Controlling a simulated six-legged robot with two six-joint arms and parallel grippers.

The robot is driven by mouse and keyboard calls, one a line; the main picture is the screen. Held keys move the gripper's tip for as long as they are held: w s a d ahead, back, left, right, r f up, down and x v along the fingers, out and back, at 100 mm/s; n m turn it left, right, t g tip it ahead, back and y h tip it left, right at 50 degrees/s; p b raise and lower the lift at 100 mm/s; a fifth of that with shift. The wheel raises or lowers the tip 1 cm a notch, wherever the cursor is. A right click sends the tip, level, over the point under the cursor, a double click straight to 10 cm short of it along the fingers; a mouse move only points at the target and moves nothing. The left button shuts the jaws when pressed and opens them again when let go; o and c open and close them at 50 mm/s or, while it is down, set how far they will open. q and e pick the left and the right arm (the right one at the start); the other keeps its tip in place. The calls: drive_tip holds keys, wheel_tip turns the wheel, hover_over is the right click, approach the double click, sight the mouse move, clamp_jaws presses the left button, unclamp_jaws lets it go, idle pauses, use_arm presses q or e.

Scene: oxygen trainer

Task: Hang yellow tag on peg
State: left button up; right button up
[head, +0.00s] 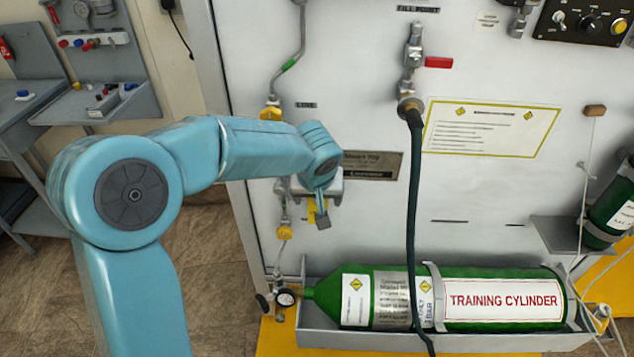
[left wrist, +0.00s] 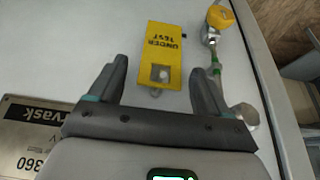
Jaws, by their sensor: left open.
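The yellow tag (left wrist: 162,42), marked UNDER TEST, is flat against or close to the pale panel in the left wrist view, its lettering upside down there. In the head view the tag (head: 311,212) is partly hidden by my left gripper (head: 321,216). My right gripper is not in view.
A green training cylinder (head: 500,300) lies in a grey tray below. A dark hose (head: 413,200) hangs right of my gripper. Yellow-handled valve fittings (head: 284,232) are close to the tag. A nameplate (head: 372,165) is on the panel behind my wrist.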

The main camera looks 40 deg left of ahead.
use_arm(q)
drive_tip(key=p+v, duration=0.2)
drive_tip(key=v, duration=1.3)
drive_tip(key=shift+s, duration=0.15)
drive_tip(key=d+f+m+g+h+p, duration=0.1)
drive_tip(key=d+f+m+h+p, duration=0.15)
drive_tip(key=d+f, duration=0.45)
drive_tip(key=d+f+m+g+h+p, duration=0.1)
drive_tip(key=d+f+m+h+p, duration=0.2)
drive_tip(key=f, duration=0.8)
drive_tip(key=s+d+f+p, duration=0.2)
drive_tip(key=s+d+f, duration=0.1)
drive_tip(key=s+f, duration=0.3)
drive_tip(key=s+d+f+n+g+h+p, duration=0.1)
drive_tip(key=s+d+f+p, duration=0.2)
drive_tip(key=s+f, duration=0.4)
drive_tip(key=s, duration=0.3)
drive_tip(key=shift+s+g, duration=0.3)
drive_tip(key=shift+s, duration=0.05)
